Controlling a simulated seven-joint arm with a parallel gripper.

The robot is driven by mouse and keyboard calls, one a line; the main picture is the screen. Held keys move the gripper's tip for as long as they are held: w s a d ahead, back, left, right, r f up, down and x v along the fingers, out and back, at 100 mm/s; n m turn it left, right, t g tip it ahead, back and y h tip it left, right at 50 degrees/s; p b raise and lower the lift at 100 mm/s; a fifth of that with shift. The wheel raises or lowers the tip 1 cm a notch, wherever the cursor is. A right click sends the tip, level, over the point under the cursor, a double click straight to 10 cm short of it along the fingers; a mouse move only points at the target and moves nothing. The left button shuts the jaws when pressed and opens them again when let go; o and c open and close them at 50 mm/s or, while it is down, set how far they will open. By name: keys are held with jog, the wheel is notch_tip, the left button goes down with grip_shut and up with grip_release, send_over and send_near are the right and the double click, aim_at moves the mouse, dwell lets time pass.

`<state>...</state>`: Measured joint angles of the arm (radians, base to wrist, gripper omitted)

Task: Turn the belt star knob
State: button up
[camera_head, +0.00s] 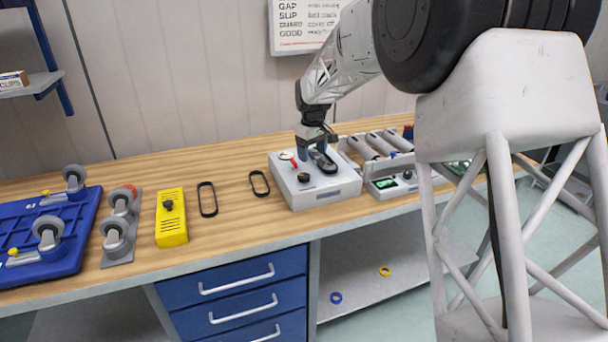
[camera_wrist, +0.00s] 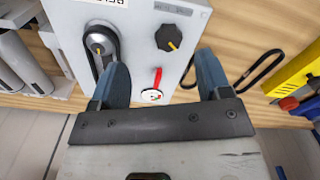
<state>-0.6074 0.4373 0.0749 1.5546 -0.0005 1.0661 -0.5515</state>
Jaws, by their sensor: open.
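The white belt box (camera_head: 330,190) stands on the wooden bench, and its top fills the middle of the wrist view (camera_wrist: 135,45). The black star knob (camera_wrist: 175,38) with a yellow mark is on the box top; it shows in the head view (camera_head: 303,177) near the box front. A black belt loop (camera_wrist: 101,45) lies around pulleys on the same top. A red pointer (camera_wrist: 157,78) on a small white dial sits between knob and gripper. My gripper (camera_wrist: 163,72) is open and empty over the rear of the box, its blue fingers apart, not around the knob.
Two loose black belts (camera_head: 208,199) and a yellow box (camera_head: 171,217) lie left of the belt box. A tray with grey rollers (camera_head: 370,145) and a box with a green display (camera_head: 385,183) are close on the right. Casters (camera_head: 118,222) stand farther left.

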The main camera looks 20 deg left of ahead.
aim_at(304, 176)
jog(key=shift+w+a+f+n, duration=0.15)
jog(key=shift+a+f, duration=0.3)
jog(key=shift+a, duration=0.35)
jog(key=shift+w+a+f+n, duration=0.15)
jog(key=shift+a+f, duration=0.25)
jog(key=shift+a, duration=0.4)
jog(key=shift+s+f, duration=0.1)
jog(key=shift+f, duration=0.05)
jog(key=shift+f, duration=3.75)
jog(key=c, duration=0.9)
